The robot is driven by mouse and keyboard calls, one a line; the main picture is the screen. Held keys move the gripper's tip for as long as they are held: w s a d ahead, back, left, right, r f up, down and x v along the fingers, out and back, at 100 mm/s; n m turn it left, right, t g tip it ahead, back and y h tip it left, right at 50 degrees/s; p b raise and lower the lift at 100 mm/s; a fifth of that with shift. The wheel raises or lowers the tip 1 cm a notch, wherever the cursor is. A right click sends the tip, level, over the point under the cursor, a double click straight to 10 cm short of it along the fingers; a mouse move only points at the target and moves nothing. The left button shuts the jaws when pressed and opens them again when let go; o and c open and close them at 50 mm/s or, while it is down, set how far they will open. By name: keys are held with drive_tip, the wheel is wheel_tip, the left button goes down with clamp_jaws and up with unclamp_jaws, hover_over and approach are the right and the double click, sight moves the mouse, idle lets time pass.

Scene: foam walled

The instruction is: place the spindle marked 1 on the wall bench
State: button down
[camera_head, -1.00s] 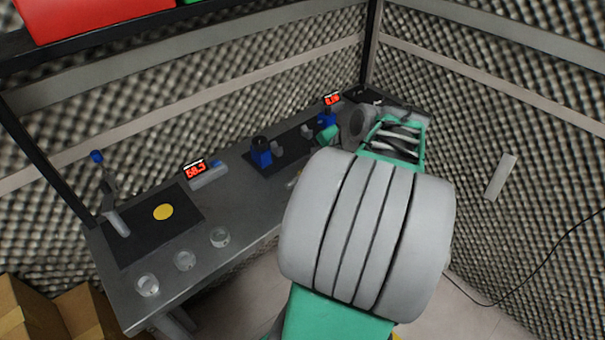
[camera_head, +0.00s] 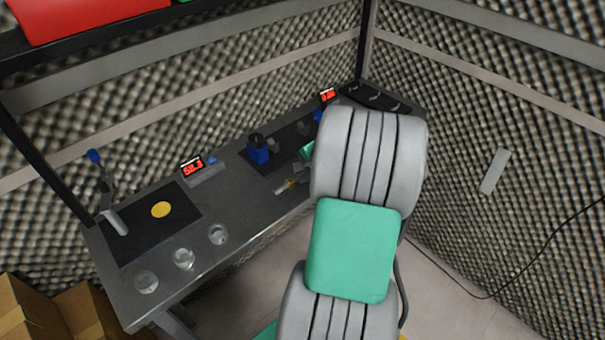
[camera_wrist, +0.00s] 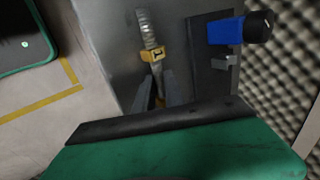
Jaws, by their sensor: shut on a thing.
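The spindle marked 1 (camera_wrist: 149,32) is a ribbed grey metal rod with a yellow collar bearing a dark mark like a 1. My gripper (camera_wrist: 156,92) is shut on it, with one dark finger on each side below the collar. In the head view the spindle (camera_head: 281,189) shows small near the bench's front edge, and my gripper (camera_head: 293,181) is at its upper right, partly hidden by my arm. The wall bench (camera_head: 232,198) is a long grey table along the back wall. The spindle is over or on its top; I cannot tell whether it touches.
A blue device with a black knob (camera_head: 258,149) stands on a dark mat behind the spindle. A red-digit display (camera_head: 193,167), several glass jars (camera_head: 183,258) and a dark mat with a yellow disc (camera_head: 161,210) are to the left. Bare bench top lies between.

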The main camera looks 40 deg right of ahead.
drive_tip(key=shift+s+f, duration=0.1)
drive_tip(key=shift+f, duration=0.2)
drive_tip(key=c, duration=1.7)
unclamp_jaws()
drive_tip(key=shift+s+a+f, duration=0.1)
drive_tip(key=shift+a+f, duration=0.05)
drive_tip(key=shift+f, duration=0.05)
drive_tip(key=w+r+v, duration=0.1)
drive_tip(key=v, duration=1.2)
drive_tip(key=w+a+n+g, duration=0.25)
drive_tip(key=a+n, duration=0.55)
drive_tip(key=a, duration=0.7)
drive_tip(key=s+a+n, duration=0.2)
drive_tip(key=a+n, duration=0.3)
drive_tip(key=a, duration=0.1)
drive_tip(key=s+a+n, duration=0.3)
drive_tip(key=a+n, duration=0.1)
drive_tip(key=a, duration=0.3)
drive_tip(key=shift+s+r+n+g, duration=0.25)
drive_tip(key=shift+r+n+g, duration=0.05)
drive_tip(key=shift+n+g, duration=0.15)
drive_tip(key=shift+a, duration=0.1)
